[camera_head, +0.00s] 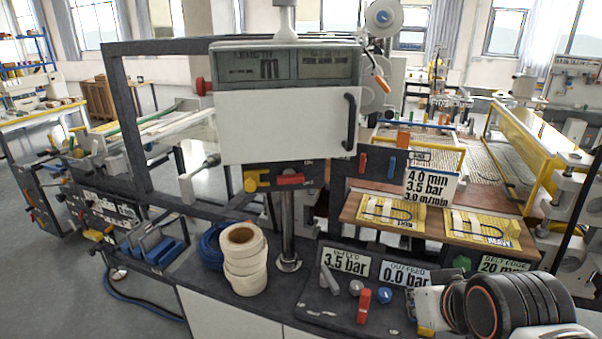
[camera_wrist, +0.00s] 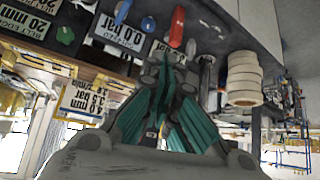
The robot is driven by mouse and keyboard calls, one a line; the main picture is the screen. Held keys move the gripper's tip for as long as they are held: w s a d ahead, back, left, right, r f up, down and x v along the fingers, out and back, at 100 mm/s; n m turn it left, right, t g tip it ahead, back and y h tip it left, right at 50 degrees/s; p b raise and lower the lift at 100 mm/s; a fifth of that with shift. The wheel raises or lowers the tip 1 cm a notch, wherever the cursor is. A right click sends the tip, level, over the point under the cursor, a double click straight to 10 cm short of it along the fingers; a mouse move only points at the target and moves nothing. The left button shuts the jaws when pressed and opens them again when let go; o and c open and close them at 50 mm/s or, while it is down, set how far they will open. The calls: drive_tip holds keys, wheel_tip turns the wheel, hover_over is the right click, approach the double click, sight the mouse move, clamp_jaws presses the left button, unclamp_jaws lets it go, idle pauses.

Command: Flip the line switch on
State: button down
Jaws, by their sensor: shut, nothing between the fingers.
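A front control panel (camera_head: 335,303) carries a red upright lever (camera_head: 364,305), a blue knob (camera_head: 385,296), a grey knob (camera_head: 355,287) and a slim grey lever (camera_head: 329,279). No label tells which control is the line switch.
A stack of white tape rolls (camera_head: 244,262) stands on the bench left of the panel, also in the wrist view (camera_wrist: 244,80). A post (camera_head: 287,225) rises behind the panel. A green knob (camera_head: 462,262) and pressure readouts line the bench. Yellow sample boards (camera_head: 392,214) lie behind.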

drive_tip(key=w+a+r+n+t+p, duration=0.25)
drive_tip(key=w+r+n+t, duration=0.25)
drive_tip(key=w+r+t, duration=1.25)
drive_tip(key=m+g+y+b, duration=0.3)
drive_tip(key=g+y+b, duration=0.1)
approach(303, 174)
drive_tip(key=s+r, duration=0.2)
drive_tip(key=s, duration=0.2)
drive_tip(key=shift+w, duration=0.1)
drive_tip(key=shift+w, duration=0.1)
drive_tip(key=x, duration=1)
drive_tip(key=shift+b, duration=0.3)
